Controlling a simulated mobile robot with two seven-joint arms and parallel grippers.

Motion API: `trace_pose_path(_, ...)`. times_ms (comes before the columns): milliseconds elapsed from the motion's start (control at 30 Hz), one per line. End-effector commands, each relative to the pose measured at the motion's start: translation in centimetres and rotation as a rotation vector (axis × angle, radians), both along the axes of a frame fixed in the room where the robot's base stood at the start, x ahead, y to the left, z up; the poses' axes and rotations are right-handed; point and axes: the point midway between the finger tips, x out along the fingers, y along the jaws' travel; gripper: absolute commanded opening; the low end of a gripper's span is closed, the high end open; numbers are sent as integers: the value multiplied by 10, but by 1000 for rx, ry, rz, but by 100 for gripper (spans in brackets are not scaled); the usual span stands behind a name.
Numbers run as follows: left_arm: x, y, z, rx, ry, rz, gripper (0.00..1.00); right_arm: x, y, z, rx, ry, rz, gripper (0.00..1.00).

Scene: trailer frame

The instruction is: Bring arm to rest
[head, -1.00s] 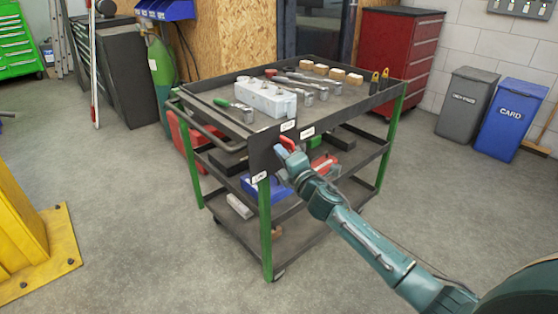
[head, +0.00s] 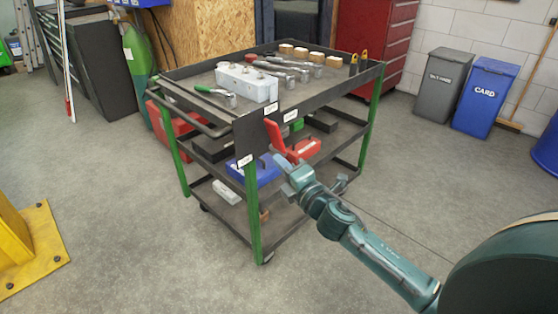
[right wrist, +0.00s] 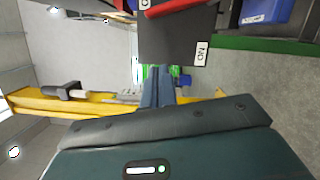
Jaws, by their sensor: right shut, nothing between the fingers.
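My right arm reaches in from the lower right in the head view. Its gripper (head: 284,165) is in front of the cart's near corner, beside the lower shelves. In the right wrist view the two bluish fingers (right wrist: 157,88) are together with nothing between them. My left gripper does not show in either view.
A tool cart (head: 243,132) with green legs stands close by. Its top holds a white block (head: 247,83), wrenches and wooden blocks; a blue box (head: 262,171) and red box (head: 302,149) lie below. Grey (head: 443,84) and blue (head: 486,96) bins stand right. The front floor is clear.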

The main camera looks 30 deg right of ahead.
Motion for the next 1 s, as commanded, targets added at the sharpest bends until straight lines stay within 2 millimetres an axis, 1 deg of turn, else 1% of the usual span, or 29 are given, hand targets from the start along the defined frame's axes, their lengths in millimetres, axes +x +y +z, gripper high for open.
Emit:
trace_pose_path(367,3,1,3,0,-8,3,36,0,1,-1,3,2,1,0)
trace_pose_path(467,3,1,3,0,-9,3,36,-10,8,-11,63,30,14,0)
trace_pose_path(567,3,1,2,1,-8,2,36,-39,29,-32,250,106,44,0)
trace_pose_path(600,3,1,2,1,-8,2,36,-57,40,-43,359,151,56,0)
trace_pose_path(667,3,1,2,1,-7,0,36,-88,57,-58,555,230,70,0)
trace_pose_path(700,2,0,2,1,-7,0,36,-108,68,-65,691,282,72,0)
trace_pose_path(800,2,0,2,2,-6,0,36,-150,88,-74,977,386,62,0)
trace_pose_path(900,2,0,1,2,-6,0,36,-181,100,-76,1199,462,38,0)
trace_pose_path(1000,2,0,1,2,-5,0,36,-207,109,-75,1382,521,10,0)
